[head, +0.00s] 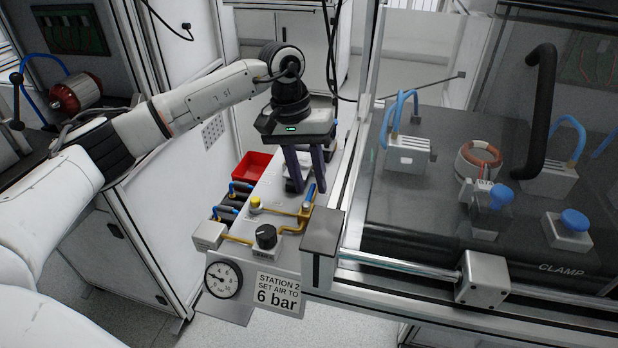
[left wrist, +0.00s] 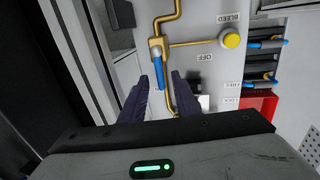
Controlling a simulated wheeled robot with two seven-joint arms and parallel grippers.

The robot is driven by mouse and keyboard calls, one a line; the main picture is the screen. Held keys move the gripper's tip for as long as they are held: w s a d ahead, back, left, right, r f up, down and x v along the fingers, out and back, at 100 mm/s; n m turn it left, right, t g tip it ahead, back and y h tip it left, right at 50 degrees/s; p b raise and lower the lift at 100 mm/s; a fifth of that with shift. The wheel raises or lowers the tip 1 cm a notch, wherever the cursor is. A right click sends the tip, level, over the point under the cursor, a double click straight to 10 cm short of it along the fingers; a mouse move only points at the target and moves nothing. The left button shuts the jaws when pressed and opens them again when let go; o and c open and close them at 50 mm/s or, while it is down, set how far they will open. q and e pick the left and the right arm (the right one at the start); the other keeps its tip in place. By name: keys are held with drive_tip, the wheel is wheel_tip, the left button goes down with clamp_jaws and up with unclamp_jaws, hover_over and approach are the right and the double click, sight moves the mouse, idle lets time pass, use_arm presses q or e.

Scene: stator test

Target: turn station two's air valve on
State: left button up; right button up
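The air valve is a brass body (left wrist: 156,48) with a blue lever (left wrist: 159,72) on station two's grey panel. In the head view the blue lever (head: 309,197) stands beside my gripper's fingers. In the left wrist view the lever points down the picture, roughly in line with the pipe; an OFF label (left wrist: 205,57) sits to its right. My left gripper (head: 307,188) hangs over the panel, fingers down. In the wrist view its open fingertips (left wrist: 160,76) appear on either side of the lever's free end; whether they touch it, I cannot tell. My right gripper is not in view.
A yellow bleed button (head: 255,202), a black regulator knob (head: 266,236), a pressure gauge (head: 223,280) and a 6 bar sign (head: 277,291) are close by. A red bin (head: 252,167) stands behind.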

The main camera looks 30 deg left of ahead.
use_arm(q)
wheel_tip(320, 180, up, 10)
drive_tip(key=a, duration=0.2)
drive_tip(key=shift+s+p, duration=0.25)
drive_tip(key=shift+p, duration=0.15)
idle(0.4)
